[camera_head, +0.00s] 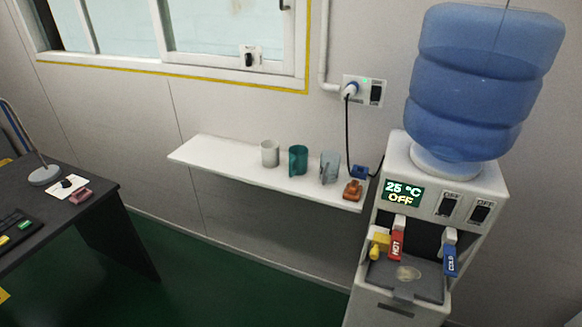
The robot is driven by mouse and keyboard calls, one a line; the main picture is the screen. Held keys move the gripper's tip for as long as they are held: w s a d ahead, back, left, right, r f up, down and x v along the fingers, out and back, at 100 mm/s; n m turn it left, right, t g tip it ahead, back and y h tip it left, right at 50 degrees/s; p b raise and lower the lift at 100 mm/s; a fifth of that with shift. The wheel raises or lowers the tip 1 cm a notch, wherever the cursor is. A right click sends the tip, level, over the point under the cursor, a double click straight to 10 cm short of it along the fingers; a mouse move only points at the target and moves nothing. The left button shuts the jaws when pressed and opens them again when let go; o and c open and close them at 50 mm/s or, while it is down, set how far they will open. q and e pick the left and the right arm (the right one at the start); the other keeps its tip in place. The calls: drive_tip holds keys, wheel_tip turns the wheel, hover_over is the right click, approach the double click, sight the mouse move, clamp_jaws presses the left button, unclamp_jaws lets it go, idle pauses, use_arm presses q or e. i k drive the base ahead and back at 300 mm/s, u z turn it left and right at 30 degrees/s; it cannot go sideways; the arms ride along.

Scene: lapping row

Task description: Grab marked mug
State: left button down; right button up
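Three mugs stand in a row on a white wall shelf (218,158). The left one is a whitish mug (269,154). The middle one is a teal mug (298,161). The right one is a pale grey-blue mug (329,168) with darker streaks or patches on its side. All three are upright and apart from each other. The mugs are too small here to tell surely which one bears a mark. Neither of my grippers is in view.
A water dispenser (467,180) with a blue bottle (483,80) stands right of the shelf. Small orange (353,190) and blue (359,171) items sit at the shelf's right end. A dark desk (70,215) is at left. Green floor (215,285) lies open between.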

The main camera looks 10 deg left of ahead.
sight(328, 170)
drive_tip(key=z, duration=0.55)
drive_tip(key=i, duration=0.6)
drive_tip(key=z, duration=0.55)
